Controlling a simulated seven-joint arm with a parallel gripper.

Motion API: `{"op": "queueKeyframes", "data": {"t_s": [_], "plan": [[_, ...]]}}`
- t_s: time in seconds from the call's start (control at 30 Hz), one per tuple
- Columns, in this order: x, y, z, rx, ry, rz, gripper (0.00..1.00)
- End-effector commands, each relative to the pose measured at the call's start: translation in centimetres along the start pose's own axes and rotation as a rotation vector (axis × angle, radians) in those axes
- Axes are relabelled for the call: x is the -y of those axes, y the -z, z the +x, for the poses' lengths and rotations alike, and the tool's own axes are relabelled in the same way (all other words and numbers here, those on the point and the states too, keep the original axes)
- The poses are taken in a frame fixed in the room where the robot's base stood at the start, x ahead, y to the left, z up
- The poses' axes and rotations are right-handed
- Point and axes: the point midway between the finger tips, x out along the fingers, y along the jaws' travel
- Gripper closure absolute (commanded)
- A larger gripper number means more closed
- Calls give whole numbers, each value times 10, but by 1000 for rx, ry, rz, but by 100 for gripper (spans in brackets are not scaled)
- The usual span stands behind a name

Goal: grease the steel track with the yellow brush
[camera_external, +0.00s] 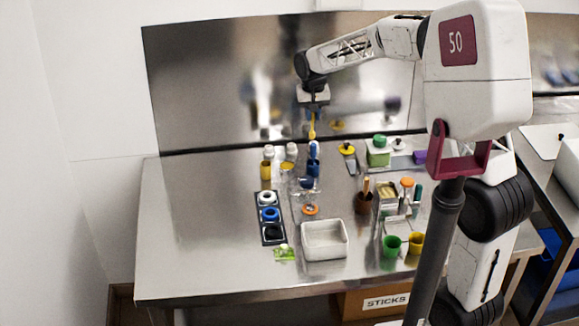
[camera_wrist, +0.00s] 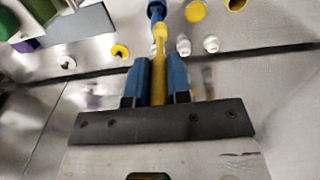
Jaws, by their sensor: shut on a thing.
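My gripper (camera_external: 313,107) is above the back part of the steel table, pointing down. It is shut on the yellow brush (camera_external: 312,128), which hangs below the jaws. In the wrist view the yellow brush (camera_wrist: 158,72) stands between the two blue fingers of my gripper (camera_wrist: 159,66). Its far end appears in line with a blue item (camera_external: 313,162), also in the wrist view (camera_wrist: 156,10); I cannot tell whether they touch. I cannot clearly make out the steel track among the small items on the table.
A black tray with white, blue and black rings (camera_external: 257,222) and a white bin (camera_external: 324,257) stand in front. White-capped bottles (camera_external: 291,151) and a yellow cup (camera_external: 266,171) are at left. Green and yellow cups (camera_external: 392,245) are at right. The table's left side is clear.

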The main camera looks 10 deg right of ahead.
Motion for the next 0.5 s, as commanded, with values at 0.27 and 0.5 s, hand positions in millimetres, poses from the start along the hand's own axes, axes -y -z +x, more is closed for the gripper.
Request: {"op": "queueKeyframes", "data": {"t_s": [0.27, 0.5], "plan": [[52, -49, 6, 0, 0, -4, 100], [74, -74, 10, 0, 0, -2, 100]]}}
